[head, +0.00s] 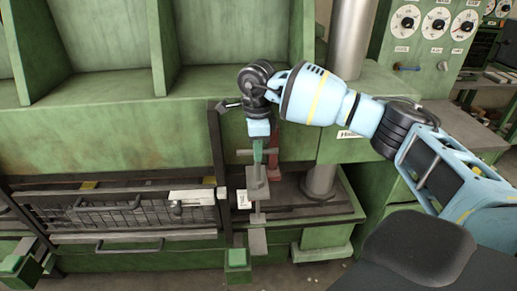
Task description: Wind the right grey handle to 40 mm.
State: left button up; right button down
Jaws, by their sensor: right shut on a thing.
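My right gripper (258,158) points down in front of the green machine, near the middle of the view. It is shut on a grey part, which looks like the right grey handle (257,184). The wrist and fingers cover part of it, so the exact grip is hard to see. Dials with white faces (405,21) sit on the green panel at the upper right; their readings are too small to tell. My left gripper is not in view.
A mesh guard (110,221) with bar handles spans the lower left. A vertical steel column (352,38) stands right of my wrist. A green pedestal (237,258) is below the gripper.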

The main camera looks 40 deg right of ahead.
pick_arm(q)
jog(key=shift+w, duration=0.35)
pick_arm(e)
jog(key=shift+n, duration=0.9)
jog(key=n, duration=0.2)
jog(key=shift+n, duration=0.4)
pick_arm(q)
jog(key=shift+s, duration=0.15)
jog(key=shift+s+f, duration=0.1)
